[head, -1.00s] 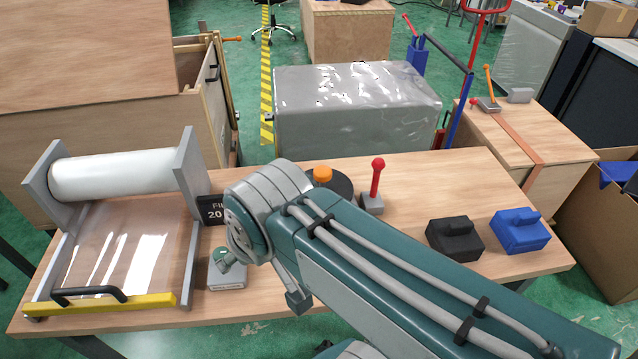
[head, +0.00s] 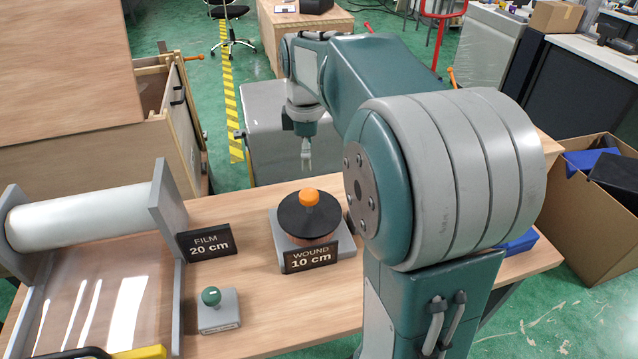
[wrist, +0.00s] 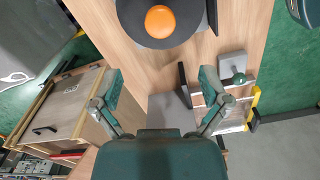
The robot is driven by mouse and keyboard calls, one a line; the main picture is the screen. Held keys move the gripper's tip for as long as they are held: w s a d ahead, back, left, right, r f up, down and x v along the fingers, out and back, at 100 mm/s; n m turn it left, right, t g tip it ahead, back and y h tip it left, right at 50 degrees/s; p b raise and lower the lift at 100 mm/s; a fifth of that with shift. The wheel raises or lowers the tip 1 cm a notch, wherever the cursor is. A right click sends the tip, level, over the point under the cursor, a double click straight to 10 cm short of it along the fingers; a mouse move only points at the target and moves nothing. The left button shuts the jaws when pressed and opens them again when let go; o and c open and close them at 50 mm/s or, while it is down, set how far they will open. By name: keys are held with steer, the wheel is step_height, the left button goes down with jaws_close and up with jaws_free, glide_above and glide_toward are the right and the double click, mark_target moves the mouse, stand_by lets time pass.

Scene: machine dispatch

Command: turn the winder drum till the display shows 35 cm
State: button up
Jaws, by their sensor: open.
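The winder drum (head: 322,224) is a black-topped disc with a copper-brown side and an orange knob (head: 309,197), on a grey base. The sign at its front (head: 310,258) reads "WOUND 10 cm". My gripper (head: 307,163) points down above and just behind the drum, apart from the knob. In the wrist view my gripper (wrist: 159,84) has its fingers spread with nothing between them. The drum (wrist: 143,38) and orange knob (wrist: 160,22) show at the top of that view, beyond the fingertips.
A film roll (head: 85,215) between grey side plates stands left, beside a sign (head: 208,242) reading "FILM 20 cm". A green-knobbed block (head: 219,310) sits front left of the drum. My arm hides much of the table's right side. A wrapped grey box (head: 262,125) stands behind the table.

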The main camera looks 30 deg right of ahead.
mark_target(309, 193)
step_height(309, 193, down, 11)
steer(key=shift+r, duration=0.1)
stand_by(0.4)
jaws_close()
